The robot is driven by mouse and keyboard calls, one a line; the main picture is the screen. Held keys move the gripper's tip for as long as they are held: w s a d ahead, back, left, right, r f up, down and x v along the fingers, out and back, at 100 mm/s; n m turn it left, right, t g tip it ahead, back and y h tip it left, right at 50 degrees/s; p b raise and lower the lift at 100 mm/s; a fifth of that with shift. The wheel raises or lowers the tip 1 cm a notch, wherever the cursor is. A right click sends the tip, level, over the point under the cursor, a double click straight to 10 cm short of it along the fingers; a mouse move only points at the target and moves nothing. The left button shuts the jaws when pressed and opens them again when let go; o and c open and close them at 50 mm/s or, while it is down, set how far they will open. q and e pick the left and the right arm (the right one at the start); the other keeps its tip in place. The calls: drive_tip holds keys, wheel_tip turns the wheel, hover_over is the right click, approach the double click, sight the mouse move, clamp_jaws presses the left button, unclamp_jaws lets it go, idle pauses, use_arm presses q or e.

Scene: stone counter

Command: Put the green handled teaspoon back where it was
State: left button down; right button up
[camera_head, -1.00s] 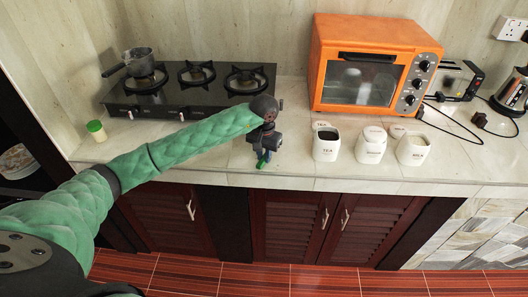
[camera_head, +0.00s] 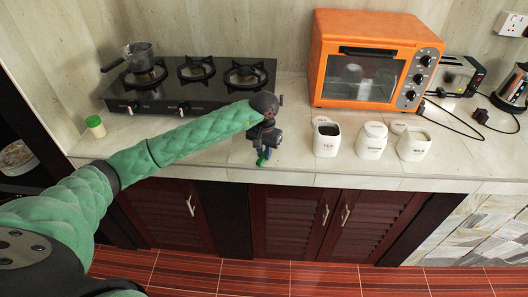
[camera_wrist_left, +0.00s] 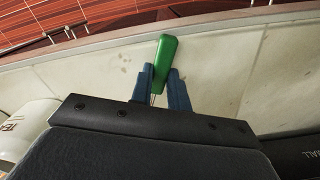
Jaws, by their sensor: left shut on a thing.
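My left gripper (camera_head: 263,158) is over the counter's front part, between the stove and the white canisters, pointing down. It is shut on the green handled teaspoon (camera_wrist_left: 166,52). In the left wrist view the green handle sticks up from between the blue fingertips, with a bit of metal stem below it. The spoon's bowl end is hidden by the gripper body. In the head view the spoon shows only as a small green bit at the fingertips. I cannot tell whether it touches the counter. My right gripper is not in view.
The TEA canister (camera_head: 326,139) stands open just right of my left gripper, beside the closed SUGAR canister (camera_head: 371,141) and open MILK canister (camera_head: 413,145). An orange oven (camera_head: 372,62) stands behind them. A black stove (camera_head: 190,88) is at left. The counter's front edge is close.

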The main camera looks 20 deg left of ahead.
use_arm(q)
drive_tip(key=shift+f, duration=0.25)
drive_tip(key=c, duration=1.3)
unclamp_jaws()
drive_tip(key=shift+o, duration=0.2)
